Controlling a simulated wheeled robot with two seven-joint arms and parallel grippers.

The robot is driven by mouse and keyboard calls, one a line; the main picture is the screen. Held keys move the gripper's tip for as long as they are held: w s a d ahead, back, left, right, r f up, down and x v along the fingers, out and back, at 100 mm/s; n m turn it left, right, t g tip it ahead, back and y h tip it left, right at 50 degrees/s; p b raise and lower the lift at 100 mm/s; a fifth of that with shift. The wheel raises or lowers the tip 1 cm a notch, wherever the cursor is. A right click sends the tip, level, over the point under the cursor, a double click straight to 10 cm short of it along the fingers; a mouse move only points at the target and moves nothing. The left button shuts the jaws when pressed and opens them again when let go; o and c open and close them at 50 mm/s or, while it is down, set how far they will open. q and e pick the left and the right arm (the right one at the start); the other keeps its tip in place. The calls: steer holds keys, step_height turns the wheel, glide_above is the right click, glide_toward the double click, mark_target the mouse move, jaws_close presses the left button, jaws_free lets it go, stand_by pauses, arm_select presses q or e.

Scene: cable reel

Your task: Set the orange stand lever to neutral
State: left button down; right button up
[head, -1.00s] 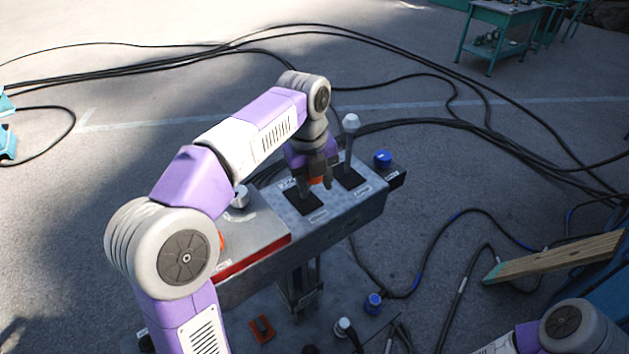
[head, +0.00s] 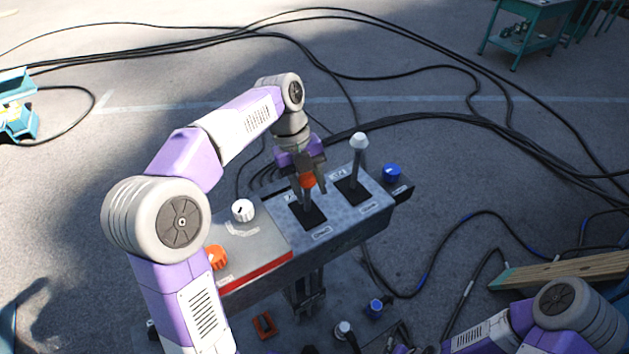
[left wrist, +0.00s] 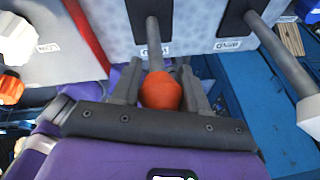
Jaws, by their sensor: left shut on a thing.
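The orange stand lever has an orange knob (head: 307,181) on a grey shaft that rises from a dark slot (head: 308,215) in the grey control box (head: 340,222). My left gripper (head: 309,178) comes down from above and is shut on the knob. In the left wrist view the orange knob (left wrist: 161,91) sits between the two fingers, with the shaft running up to its slot. The lever stands about upright in the head view. My right gripper is not in view; only part of my right arm shows at the lower right.
A white-knobbed lever (head: 358,142) stands close to the right of my left gripper. A blue knob (head: 392,173) is at the box's right end. A white dial (head: 243,210) and an orange knob (head: 217,257) are on the left panel. Black cables lie on the ground.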

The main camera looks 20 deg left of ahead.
arm_select(q)
steer(key=shift+r, duration=0.1)
steer(key=c, duration=0.6)
jaws_free()
steer(key=p+v, duration=0.1)
steer(key=v, duration=0.6)
steer(key=shift+s+a+r, duration=0.1)
steer(key=shift+a+r, duration=0.05)
steer(key=shift+r, duration=0.1)
